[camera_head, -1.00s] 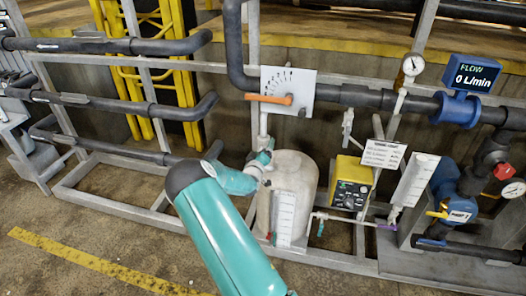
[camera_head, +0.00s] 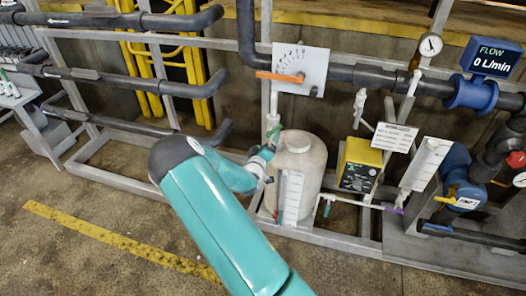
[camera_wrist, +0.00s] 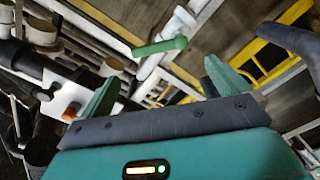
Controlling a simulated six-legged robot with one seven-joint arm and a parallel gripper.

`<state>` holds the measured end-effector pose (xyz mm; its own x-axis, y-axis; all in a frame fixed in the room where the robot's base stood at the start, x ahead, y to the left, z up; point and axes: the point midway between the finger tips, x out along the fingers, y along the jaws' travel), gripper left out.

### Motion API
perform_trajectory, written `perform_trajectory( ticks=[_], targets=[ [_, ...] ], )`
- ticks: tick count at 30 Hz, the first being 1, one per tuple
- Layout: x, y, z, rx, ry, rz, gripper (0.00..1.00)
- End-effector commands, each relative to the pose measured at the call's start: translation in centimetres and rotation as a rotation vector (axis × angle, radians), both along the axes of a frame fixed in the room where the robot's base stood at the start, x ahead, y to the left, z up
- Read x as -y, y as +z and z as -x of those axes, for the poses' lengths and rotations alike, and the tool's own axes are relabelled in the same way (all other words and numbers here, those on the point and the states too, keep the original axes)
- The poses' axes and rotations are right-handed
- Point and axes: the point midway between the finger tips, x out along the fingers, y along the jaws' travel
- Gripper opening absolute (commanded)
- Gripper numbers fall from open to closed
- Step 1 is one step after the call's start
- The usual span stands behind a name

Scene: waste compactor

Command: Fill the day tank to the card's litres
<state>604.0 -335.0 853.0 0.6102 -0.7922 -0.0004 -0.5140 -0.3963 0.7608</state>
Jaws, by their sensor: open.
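The day tank (camera_head: 312,160) is a beige upright cylinder in the head view, with a white scale strip (camera_head: 291,195) on its front. A white pipe comes down beside its top, with a green valve handle (camera_head: 273,130) on it. My gripper (camera_head: 265,157) is just below that handle, at the tank's upper left. In the wrist view, my gripper (camera_wrist: 162,85) has its green fingers wide apart and empty. The green handle (camera_wrist: 160,46) lies beyond them, apparently apart from both. The white card (camera_head: 395,137) stands right of the tank; its text is too small to read.
A white dial plate (camera_head: 313,68) with an orange lever (camera_head: 278,77) is above the tank. The blue flow meter (camera_head: 494,57) reads 0 L/min. A yellow box (camera_head: 359,165) and a white gauge board (camera_head: 426,163) stand to the right. Floor at front left is clear.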

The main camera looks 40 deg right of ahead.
Motion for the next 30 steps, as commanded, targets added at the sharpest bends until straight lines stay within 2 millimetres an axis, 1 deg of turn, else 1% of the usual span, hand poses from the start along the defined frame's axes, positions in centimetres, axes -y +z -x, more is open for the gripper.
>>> perform_trajectory(
  ticks=[1, 3, 6, 9, 26, 30],
  targets=[
    [-1.0, 0.0, 0.6, -0.002, 0.003, -0.001, 1.00],
    [-2.0, 0.0, 1.4, -0.002, 0.003, -0.001, 1.00],
    [-2.9, 0.0, 2.2, 0.000, 0.001, -0.001, 1.00],
    [-3.5, 0.0, 2.6, 0.000, 0.001, 0.000, 1.00],
    [-3.6, 0.0, 2.8, 0.000, 0.001, -0.001, 1.00],
    [-4.0, 0.3, 2.6, 0.006, 0.001, -0.061, 1.00]
  ],
)
